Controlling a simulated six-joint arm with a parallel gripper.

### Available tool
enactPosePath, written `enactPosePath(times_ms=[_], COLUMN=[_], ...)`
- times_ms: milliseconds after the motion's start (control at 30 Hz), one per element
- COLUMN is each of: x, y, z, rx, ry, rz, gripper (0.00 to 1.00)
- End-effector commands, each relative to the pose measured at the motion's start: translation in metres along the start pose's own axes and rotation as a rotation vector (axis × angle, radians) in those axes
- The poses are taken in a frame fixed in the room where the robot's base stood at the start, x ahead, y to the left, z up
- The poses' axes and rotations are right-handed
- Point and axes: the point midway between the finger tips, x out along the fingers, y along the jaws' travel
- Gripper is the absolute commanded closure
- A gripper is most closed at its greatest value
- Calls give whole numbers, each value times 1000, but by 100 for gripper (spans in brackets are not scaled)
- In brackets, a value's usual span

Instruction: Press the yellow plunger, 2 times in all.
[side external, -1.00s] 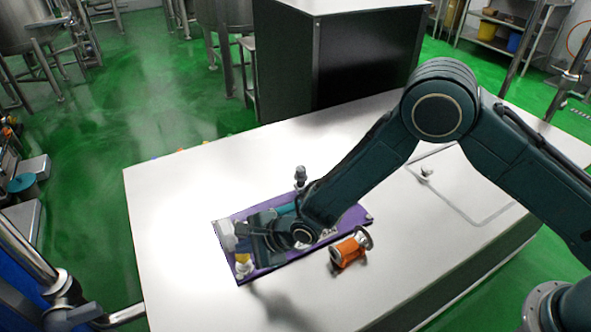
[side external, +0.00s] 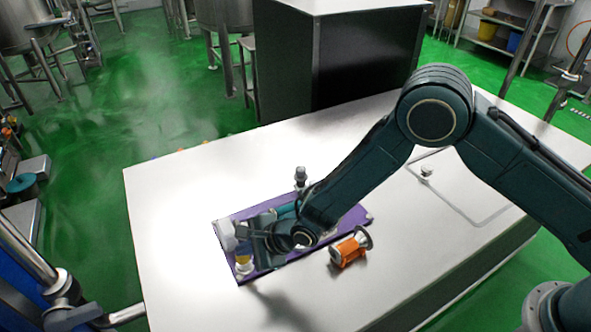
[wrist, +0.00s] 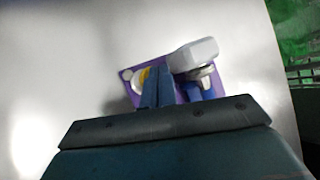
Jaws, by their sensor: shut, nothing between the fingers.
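The yellow plunger (side external: 243,259) sits in a pale round collar near the front left end of a purple base plate (side external: 262,270). In the wrist view the yellow plunger (wrist: 145,74) shows beside and partly behind my fingers. My gripper (wrist: 157,74) is shut and empty, its two fingertips together close to the plunger. In the side view my gripper (side external: 246,234) is over the left end of the plate, just behind the plunger. I cannot tell whether the fingertips touch it.
A light grey block-shaped head (side external: 226,236) stands close beside my fingers, also in the wrist view (wrist: 194,54). An orange spool (side external: 348,251) lies right of the plate. A dark-grey knobbed post (side external: 300,176) stands behind it. The white table (side external: 180,220) is clear to the left.

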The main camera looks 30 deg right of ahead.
Motion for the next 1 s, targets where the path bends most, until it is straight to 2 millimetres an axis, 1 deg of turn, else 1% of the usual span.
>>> enactPosePath(times_ms=[1000], x=[6], y=[6], z=[-6], rx=[0], ry=[3], rz=[2], gripper=[100])
